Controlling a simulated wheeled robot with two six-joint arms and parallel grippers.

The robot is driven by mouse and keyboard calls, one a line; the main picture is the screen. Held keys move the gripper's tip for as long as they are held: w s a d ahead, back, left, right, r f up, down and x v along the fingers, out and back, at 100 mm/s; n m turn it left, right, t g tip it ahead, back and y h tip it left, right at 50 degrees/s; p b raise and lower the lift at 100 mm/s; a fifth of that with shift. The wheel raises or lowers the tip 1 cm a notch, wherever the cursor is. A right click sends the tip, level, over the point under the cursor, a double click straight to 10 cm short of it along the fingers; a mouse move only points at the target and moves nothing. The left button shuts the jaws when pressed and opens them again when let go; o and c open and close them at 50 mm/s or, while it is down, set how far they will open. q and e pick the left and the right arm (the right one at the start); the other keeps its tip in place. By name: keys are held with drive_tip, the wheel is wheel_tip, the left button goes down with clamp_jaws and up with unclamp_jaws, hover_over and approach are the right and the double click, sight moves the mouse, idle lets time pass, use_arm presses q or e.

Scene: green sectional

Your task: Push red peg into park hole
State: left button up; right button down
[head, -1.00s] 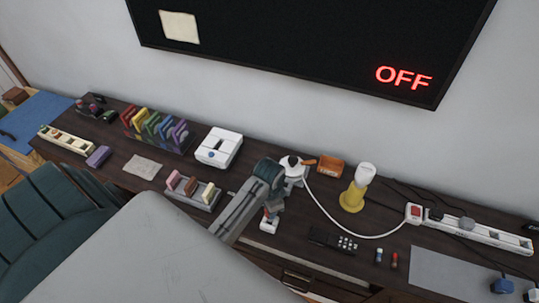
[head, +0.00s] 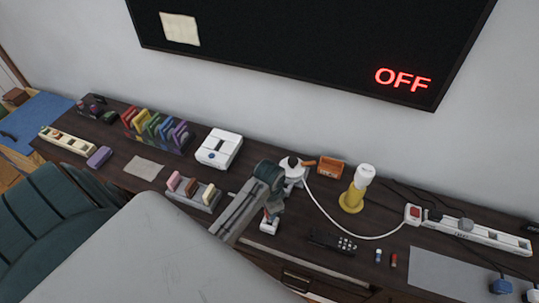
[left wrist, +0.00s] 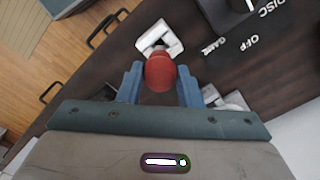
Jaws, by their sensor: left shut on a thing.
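In the left wrist view a red peg (left wrist: 160,72) with a rounded end is held between the two blue-grey fingers of my left gripper (left wrist: 160,86). A small white block (left wrist: 159,39) lies just beyond the peg's end. The peg overlaps it, so I cannot tell whether the peg touches it or whether a hole lies behind it. In the head view my left gripper (head: 271,208) is low over the front edge of the dark desk, with the white block (head: 268,227) just below it. My right gripper is not in view.
The dark desk (head: 135,178) carries a white box (head: 219,148), a block rack (head: 193,194), a yellow-based lamp (head: 351,201), a remote (head: 331,241) and a power strip (head: 478,236). A white cord curves right of the gripper. A black knob (left wrist: 238,5) has printed labels beside it.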

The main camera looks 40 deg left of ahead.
use_arm(q)
drive_tip(key=shift+f+b, duration=0.3)
drive_tip(key=shift+f, duration=0.75)
drive_tip(key=shift+f+b, duration=0.4)
drive_tip(key=shift+f, duration=0.85)
drive_tip(key=o, duration=1.1)
drive_tip(key=shift+c, duration=0.2)
drive_tip(key=shift+r, duration=0.1)
wheel_tip(320, 180, up, 11)
drive_tip(key=b, duration=0.2)
drive_tip(key=shift+b, duration=0.3)
